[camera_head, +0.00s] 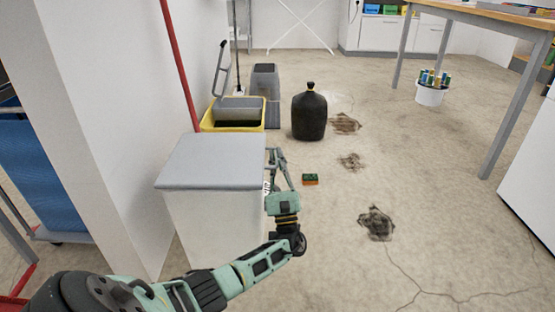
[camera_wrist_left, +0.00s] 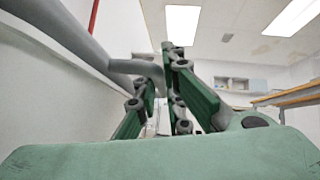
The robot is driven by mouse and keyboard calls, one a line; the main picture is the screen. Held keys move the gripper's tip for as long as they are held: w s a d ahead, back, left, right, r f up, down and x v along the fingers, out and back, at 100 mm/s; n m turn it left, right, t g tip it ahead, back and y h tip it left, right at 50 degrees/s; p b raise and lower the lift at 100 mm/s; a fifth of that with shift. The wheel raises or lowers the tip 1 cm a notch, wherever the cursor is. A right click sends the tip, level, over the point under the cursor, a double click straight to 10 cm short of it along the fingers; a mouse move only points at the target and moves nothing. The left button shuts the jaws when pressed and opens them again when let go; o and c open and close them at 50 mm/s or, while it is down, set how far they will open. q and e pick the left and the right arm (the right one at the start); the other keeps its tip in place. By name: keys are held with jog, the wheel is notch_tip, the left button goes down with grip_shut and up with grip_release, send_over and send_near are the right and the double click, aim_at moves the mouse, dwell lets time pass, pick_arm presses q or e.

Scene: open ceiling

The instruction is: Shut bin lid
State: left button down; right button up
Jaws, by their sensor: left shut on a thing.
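The bin (camera_head: 215,222) is a white box standing against the white wall in the head view. Its grey lid (camera_head: 208,160) lies over the top and looks flat or nearly so; I cannot tell whether a small gap remains under it. My left gripper (camera_head: 276,160) is at the lid's right edge, its fingers pointing away from me. In the left wrist view the grey lid (camera_wrist_left: 75,35) slants in from the upper left, and its edge reaches the fingers of my left gripper (camera_wrist_left: 160,75), which are shut on it. My right gripper is not in view.
A yellow mop bucket (camera_head: 208,122) and a grey container (camera_head: 265,82) stand behind the bin. A table stands at the right; the floor between is mostly open.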

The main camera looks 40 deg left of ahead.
pick_arm(q)
jog(key=shift+s+f, duration=0.1)
jog(key=shift+f, duration=0.25)
jog(key=c, duration=2.1)
grip_release()
jog(key=shift+a, duration=0.1)
jog(key=v, duration=1.2)
